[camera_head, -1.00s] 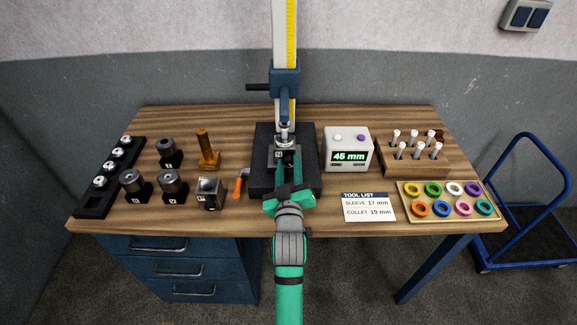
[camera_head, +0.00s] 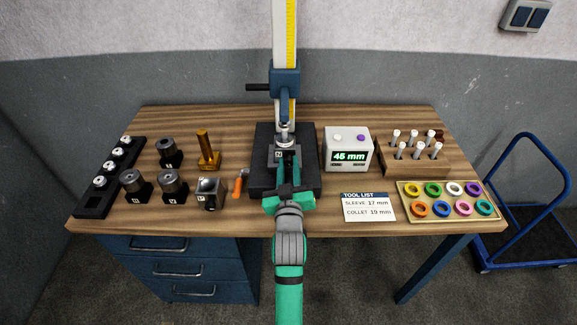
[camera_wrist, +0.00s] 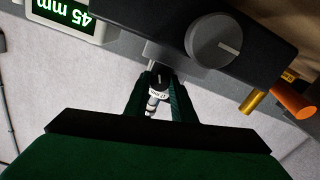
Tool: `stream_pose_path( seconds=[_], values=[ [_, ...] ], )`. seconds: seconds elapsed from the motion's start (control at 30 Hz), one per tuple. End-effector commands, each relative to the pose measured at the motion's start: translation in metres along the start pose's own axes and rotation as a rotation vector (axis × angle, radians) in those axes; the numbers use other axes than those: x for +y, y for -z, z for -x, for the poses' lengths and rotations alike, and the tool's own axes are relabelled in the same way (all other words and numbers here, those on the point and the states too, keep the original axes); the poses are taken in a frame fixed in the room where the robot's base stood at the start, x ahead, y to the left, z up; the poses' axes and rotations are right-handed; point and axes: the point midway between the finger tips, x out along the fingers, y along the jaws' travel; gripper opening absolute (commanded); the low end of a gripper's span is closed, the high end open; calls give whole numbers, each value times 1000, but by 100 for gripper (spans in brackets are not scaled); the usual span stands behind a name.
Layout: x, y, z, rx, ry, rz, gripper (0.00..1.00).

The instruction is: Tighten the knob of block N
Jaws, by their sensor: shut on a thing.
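My gripper (camera_head: 287,178) reaches in from the front, close to this block.
A display box (camera_head: 348,150) reads 45 mm, right of the gauge base (camera_head: 262,184). An orange handle (camera_head: 239,187) lies close on the left. Several dark blocks stand farther left. A ring tray (camera_head: 450,203) and a tool list card (camera_head: 369,207) lie right.

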Motion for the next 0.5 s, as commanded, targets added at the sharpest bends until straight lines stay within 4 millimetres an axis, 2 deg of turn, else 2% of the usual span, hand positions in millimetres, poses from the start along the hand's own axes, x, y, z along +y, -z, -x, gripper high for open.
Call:
stream_pose_path(
  seconds=[0.5],
  values=[
    [0,-1,0,-2,0,-365,0]
  ],
)
